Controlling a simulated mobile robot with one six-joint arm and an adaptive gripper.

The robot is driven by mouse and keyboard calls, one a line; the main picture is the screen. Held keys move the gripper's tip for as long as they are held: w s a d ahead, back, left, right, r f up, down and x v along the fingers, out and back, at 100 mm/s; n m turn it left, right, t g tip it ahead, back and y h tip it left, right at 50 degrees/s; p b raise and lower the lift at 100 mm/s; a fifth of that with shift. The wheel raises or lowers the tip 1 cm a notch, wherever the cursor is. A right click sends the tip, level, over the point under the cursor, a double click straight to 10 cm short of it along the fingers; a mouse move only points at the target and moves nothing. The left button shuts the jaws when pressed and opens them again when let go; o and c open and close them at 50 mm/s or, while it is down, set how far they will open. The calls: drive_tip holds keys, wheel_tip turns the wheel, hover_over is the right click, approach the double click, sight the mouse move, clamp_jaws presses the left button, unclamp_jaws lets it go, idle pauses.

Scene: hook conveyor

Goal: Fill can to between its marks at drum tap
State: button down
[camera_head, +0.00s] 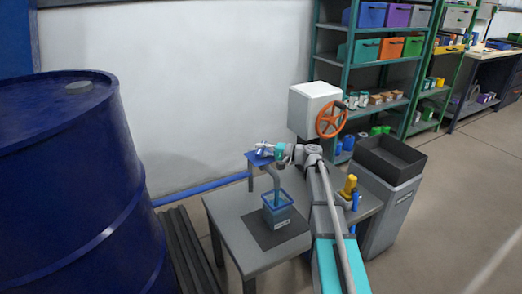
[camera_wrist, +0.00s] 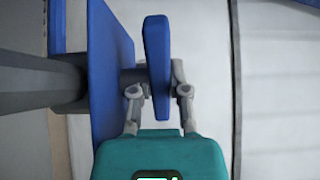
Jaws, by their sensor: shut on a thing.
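The can (camera_head: 278,214) is a blue, see-through-looking vessel with a light label, upright on a dark mat on the grey table. My gripper (camera_head: 266,150) is at the tap above the can. In the wrist view my gripper (camera_wrist: 158,91) is shut with one finger on each side of the blue tap lever (camera_wrist: 158,50). A blue plate (camera_wrist: 108,70) and a dark grey pipe (camera_wrist: 40,82) lie beside the lever on the left.
A large blue drum (camera_head: 75,180) stands at the left. The grey table (camera_head: 235,225) has free room around the mat (camera_head: 262,236). Yellow and blue bottles (camera_head: 350,188) stand at its right. A white box with an orange wheel (camera_head: 331,120) and a grey bin (camera_head: 388,215) are near.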

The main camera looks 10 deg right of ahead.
sight(279, 175)
drive_tip(key=shift+s+m+t, duration=0.15)
drive_tip(key=shift+m+t, duration=0.15)
drive_tip(key=shift+t, duration=0.2)
drive_tip(key=m+t+h, duration=0.3)
drive_tip(key=shift+s+a+t, duration=0.1)
drive_tip(key=shift+t, duration=0.3)
drive_tip(key=shift+m+t+h, duration=1)
drive_tip(key=shift+m+h, duration=0.2)
drive_tip(key=shift+h, duration=0.4)
drive_tip(key=shift+m+t+h, duration=1)
drive_tip(key=shift+m+h, duration=0.2)
drive_tip(key=shift+h, duration=0.4)
drive_tip(key=shift+w+h, duration=0.2)
drive_tip(key=shift+h, duration=0.1)
drive_tip(key=c, duration=0.6)
unclamp_jaws()
drive_tip(key=shift+s, duration=0.1)
drive_tip(key=v, duration=1.2)
drive_tip(key=shift+f, duration=0.15)
